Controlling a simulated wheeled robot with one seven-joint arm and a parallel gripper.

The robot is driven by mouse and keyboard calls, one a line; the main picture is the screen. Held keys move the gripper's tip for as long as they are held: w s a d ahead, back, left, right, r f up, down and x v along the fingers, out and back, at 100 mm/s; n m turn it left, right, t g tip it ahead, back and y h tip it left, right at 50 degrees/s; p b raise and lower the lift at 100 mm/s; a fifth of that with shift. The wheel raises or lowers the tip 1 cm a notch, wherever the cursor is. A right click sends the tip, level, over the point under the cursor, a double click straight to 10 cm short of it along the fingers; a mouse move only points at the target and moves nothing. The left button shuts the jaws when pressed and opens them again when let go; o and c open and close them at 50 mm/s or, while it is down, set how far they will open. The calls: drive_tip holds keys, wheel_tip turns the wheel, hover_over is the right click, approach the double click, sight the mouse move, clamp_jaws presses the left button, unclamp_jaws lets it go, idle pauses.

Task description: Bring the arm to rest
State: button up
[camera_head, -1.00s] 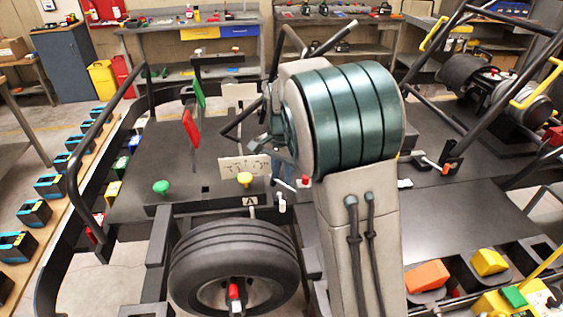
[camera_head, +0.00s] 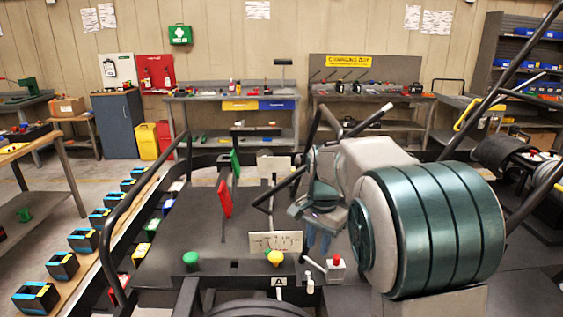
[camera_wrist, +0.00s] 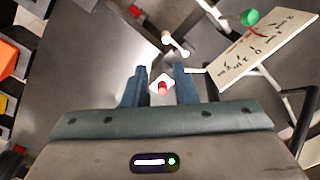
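My arm, with a green banded joint, crosses the right half of the head view. My gripper (camera_wrist: 160,82) shows in the wrist view with two blue fingers apart. A white piece with a red top (camera_wrist: 162,87) shows between the fingers; I cannot tell how far beyond them it lies. Nothing is visibly held. In the head view the blue fingers (camera_head: 319,238) are partly hidden behind my arm, above the dark kart deck.
A red-topped lever (camera_head: 336,264), a white sign (camera_head: 275,242), a green knob (camera_head: 191,259) and a yellow knob (camera_head: 275,257) are close to the gripper. Black kart tubes (camera_head: 131,214) frame the deck. Workbenches (camera_head: 232,103) stand behind.

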drive_tip(key=s+d+n+t, duration=0.2)
drive_tip(key=s+n, duration=0.6)
drive_tip(key=s, duration=1.6)
drive_tip(key=shift+d+f+n+t, duration=0.3)
drive_tip(key=shift+d+f+t, duration=0.1)
drive_tip(key=shift+d, duration=0.75)
